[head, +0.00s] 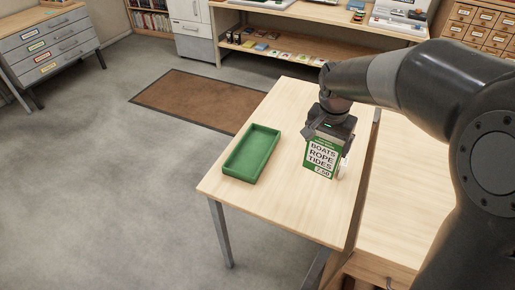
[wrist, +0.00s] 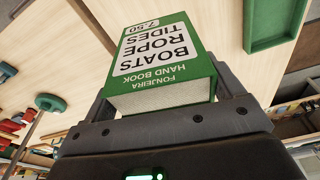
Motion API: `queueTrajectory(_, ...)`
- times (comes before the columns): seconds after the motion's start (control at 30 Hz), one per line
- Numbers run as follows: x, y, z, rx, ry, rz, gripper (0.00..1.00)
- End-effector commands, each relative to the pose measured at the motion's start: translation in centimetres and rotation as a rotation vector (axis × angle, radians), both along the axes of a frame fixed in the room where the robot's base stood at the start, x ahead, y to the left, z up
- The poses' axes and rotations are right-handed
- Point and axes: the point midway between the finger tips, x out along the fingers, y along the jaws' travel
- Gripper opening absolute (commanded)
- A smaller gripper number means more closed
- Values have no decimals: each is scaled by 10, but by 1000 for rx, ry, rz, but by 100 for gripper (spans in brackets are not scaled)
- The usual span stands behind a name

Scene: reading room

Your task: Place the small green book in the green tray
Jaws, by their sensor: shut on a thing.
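The small green book (head: 321,158) has a white label reading BOATS ROPE TIDES and is held upright at the right part of the light wooden table. It fills the middle of the wrist view (wrist: 165,62), with its page edges towards the gripper. My gripper (head: 331,128) is above the book in the head view and shut on it; in the wrist view its two fingers (wrist: 164,95) sit on either side of the book. The green tray (head: 251,154) lies empty on the table to the left of the book. Its edge shows at the top right of the wrist view (wrist: 275,28). Whether the book touches the table I cannot tell.
The wooden table (head: 285,208) has clear surface between and in front of the book and tray. A second wooden surface (head: 405,215) adjoins on the right, partly behind my arm. A brown mat (head: 190,100) lies on the floor, and shelves with small books (head: 275,48) stand at the back.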

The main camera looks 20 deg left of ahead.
Motion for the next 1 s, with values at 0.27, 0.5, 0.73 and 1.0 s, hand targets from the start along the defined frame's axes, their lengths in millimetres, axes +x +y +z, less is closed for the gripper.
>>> queueTrajectory(0.27, 46, 92, 3, -1, 0, 100, 56)
queueTrajectory(0.5, 58, 132, 2, 0, -1, 142, 56)
queueTrajectory(0.73, 54, 167, -16, -2, 1, 151, 56)
queueTrajectory(1.0, 44, 226, -52, -1, 0, 149, 56)
